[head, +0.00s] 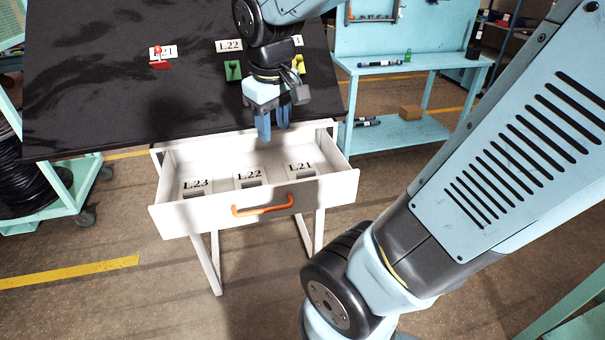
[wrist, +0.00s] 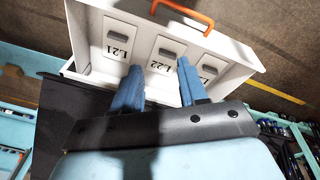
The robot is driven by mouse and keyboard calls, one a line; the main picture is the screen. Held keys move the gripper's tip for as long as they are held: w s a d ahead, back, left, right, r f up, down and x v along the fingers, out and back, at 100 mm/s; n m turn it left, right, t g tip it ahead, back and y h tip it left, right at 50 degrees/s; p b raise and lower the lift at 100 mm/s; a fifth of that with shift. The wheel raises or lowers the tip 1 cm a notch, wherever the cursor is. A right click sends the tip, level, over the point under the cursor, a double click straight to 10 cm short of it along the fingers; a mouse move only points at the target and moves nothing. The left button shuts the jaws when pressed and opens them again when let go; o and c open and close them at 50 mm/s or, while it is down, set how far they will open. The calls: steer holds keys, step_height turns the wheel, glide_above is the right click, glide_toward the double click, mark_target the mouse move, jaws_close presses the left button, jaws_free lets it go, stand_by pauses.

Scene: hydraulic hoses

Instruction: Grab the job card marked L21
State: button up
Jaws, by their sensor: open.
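The job card marked L21 (head: 300,167) lies in the right part of the open white drawer (head: 180,221), behind its front wall. It is white with black print and a grey piece at its edge. In the wrist view the L21 card (wrist: 117,38) is at the left, with the L22 card (wrist: 165,56) beside it. The L22 card (head: 248,175) and the L23 card (head: 195,184) also lie in the drawer in the head view. My gripper (head: 272,133) is open and empty above the back part of the drawer, apart from the cards.
The drawer front has an orange handle (head: 263,208). On the dark tabletop (head: 110,100) stand labels, an L21 one with a red piece (head: 159,64) and an L22 one with a green piece (head: 233,71). A light-blue bench (head: 410,68) stands behind at the right. Floor in front is clear.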

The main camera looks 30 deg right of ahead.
steer(key=w+d+f+n+g+h, duration=0.1)
steer(key=w+f+n+g+h, duration=0.5)
steer(key=f, duration=0.5)
steer(key=n+h, duration=0.4)
glide_toward(305, 173)
steer(key=a, duration=0.3)
steer(key=a+r, duration=0.1)
steer(key=shift+s+a+r, duration=0.1)
steer(key=shift+s+a, duration=0.15)
steer(key=shift+s, duration=0.15)
steer(key=shift+w+f+n+h, duration=0.65)
steer(key=shift+n+h, duration=0.25)
steer(key=shift+h, duration=0.1)
steer(key=x, duration=1.4)
steer(key=shift+w+r, duration=0.1)
steer(key=shift+w, duration=0.05)
jaws_close()
